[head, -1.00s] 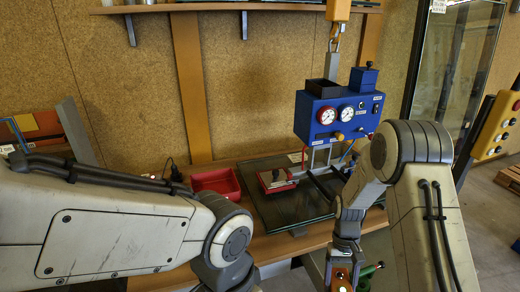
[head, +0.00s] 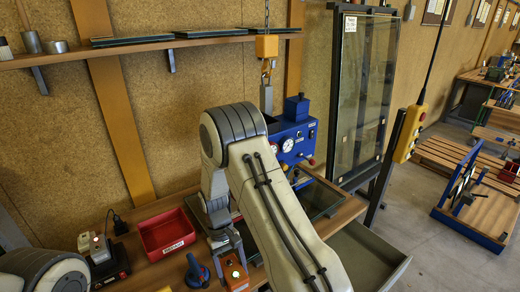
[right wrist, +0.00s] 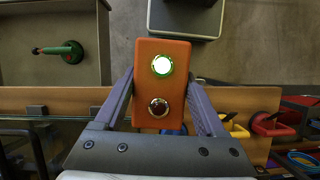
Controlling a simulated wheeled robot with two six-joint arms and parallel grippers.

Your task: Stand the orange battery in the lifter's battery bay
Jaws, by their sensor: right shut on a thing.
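The orange battery (right wrist: 161,85) is a box with a lit green-rimmed light and a dark round button on the face towards the wrist camera. My right gripper (right wrist: 162,90) is shut on it, one finger on each side. In the head view the battery (head: 234,274) shows at the bottom, below my right gripper (head: 228,250), in front of the red bin. The lifter (head: 297,132) is a blue box with gauges, hanging beneath a yellow hoist block at the back. My right arm hides part of it, and its battery bay is hard to make out. My left gripper is out of view.
A red bin (head: 166,233) and a black charger-like unit (head: 110,268) stand on the bench to the left. A blue object (head: 196,272) is close beside the battery. A glass frame (head: 360,95) stands at the right. An open drawer (head: 365,255) juts out.

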